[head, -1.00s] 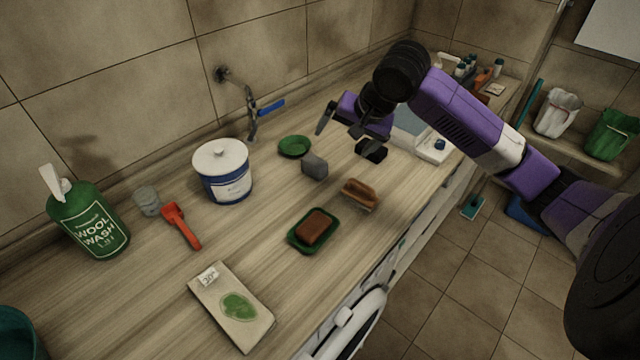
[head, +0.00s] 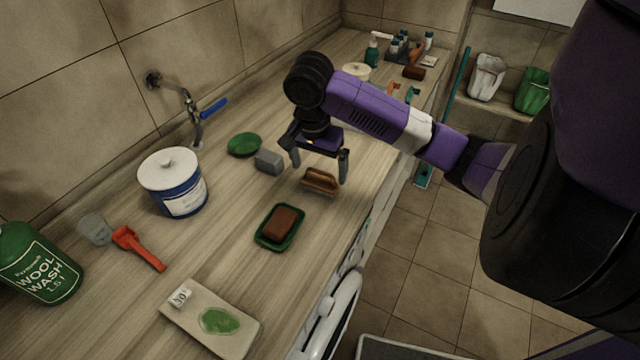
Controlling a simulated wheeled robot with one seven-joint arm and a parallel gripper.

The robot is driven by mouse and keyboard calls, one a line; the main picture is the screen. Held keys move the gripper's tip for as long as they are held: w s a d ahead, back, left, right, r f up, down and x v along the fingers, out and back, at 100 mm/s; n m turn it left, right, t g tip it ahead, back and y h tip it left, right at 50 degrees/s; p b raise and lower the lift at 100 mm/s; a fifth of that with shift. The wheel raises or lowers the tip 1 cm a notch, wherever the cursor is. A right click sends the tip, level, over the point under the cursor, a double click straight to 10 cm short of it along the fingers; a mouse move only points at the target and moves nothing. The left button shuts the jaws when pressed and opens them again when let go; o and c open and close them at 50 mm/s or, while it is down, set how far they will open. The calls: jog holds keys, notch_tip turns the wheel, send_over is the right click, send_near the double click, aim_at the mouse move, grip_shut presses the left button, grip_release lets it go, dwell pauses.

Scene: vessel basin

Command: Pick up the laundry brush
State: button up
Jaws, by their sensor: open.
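The laundry brush (head: 319,181), a small brown wooden block with a paler underside, lies on the wooden counter right of the grey block. My gripper (head: 318,166) is open and points down over the brush. One finger shows to the left of the brush and the other to its right. The fingers look empty. I cannot tell whether the fingertips are level with the brush or still above it.
A grey block (head: 269,161) and a green dish (head: 244,144) lie close on the left. A brown soap bar (head: 281,222) in a green tray (head: 263,241) is nearer. A white-and-blue tub (head: 172,184) stands further left. The counter's front edge is close on the right.

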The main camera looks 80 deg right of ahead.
aim_at(320, 172)
jog(key=shift+s+d+f+p, duration=0.1)
jog(key=shift+d+f+p, duration=0.05)
jog(key=shift+f, duration=0.75)
jog(key=shift+s+d+f+p, duration=0.1)
jog(key=shift+f+p, duration=0.05)
jog(key=shift+f, duration=0.75)
jog(key=c, duration=1.2)
notch_tip(320, 172, up, 20)
jog(key=p, duration=0.1)
